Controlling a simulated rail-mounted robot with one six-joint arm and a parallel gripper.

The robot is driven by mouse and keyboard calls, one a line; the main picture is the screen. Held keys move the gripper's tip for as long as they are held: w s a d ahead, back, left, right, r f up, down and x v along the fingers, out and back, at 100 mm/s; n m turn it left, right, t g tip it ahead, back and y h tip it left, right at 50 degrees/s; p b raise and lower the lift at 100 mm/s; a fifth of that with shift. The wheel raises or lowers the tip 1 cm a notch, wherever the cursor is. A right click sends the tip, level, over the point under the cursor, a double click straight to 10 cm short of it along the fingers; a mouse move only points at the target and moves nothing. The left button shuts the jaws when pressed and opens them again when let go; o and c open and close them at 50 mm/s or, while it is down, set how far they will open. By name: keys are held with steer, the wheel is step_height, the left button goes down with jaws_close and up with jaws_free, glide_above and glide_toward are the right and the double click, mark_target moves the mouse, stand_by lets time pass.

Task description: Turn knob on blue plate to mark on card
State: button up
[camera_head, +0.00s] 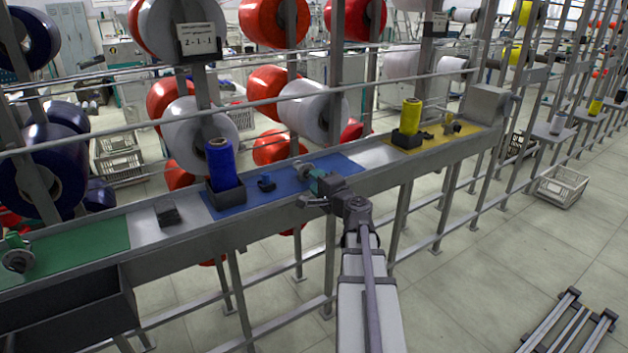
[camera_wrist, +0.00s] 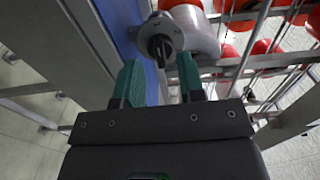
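The blue plate (camera_head: 342,164) lies on the grey metal rail. A round metal disc with a dark centre piece (camera_head: 303,169), which looks like the knob, stands on it just past my gripper (camera_head: 314,184). In the wrist view, my gripper (camera_wrist: 158,76) is open, its two green fingers apart and empty. The disc (camera_wrist: 160,38) is ahead of the fingertips, with no visible contact.
A blue thread bobbin (camera_head: 220,160) stands in a dark holder left of the disc. A dark block (camera_head: 167,213) sits between the blue plate and the green plate (camera_head: 90,240). A yellow plate (camera_head: 425,137) lies to the right. Metal bars run behind the rail.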

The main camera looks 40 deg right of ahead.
steer(key=s+a, duration=0.1)
steer(key=s, duration=0.8)
steer(key=shift+a, duration=0.1)
steer(key=a+f+n+g+y+p, duration=0.2)
steer(key=a+f+n+g+y, duration=0.1)
steer(key=a+f+n+g, duration=0.3)
steer(key=a+f+n+g+y+p, duration=0.1)
steer(key=a+f+n+g+y, duration=0.25)
steer(key=a, duration=0.45)
steer(key=s+a+r+n+g+h+p, duration=0.1)
steer(key=a+n+g+h+p, duration=0.1)
steer(key=a, duration=0.8)
steer(key=s+a+r+n+g+h+p, duration=0.1)
steer(key=s+a+n+g+h+p, duration=0.1)
steer(key=a+n+g+p, duration=0.3)
steer(key=a+n+g, duration=0.1)
steer(key=a+n, duration=0.2)
steer(key=a, duration=0.3)
steer(key=shift+r, duration=0.4)
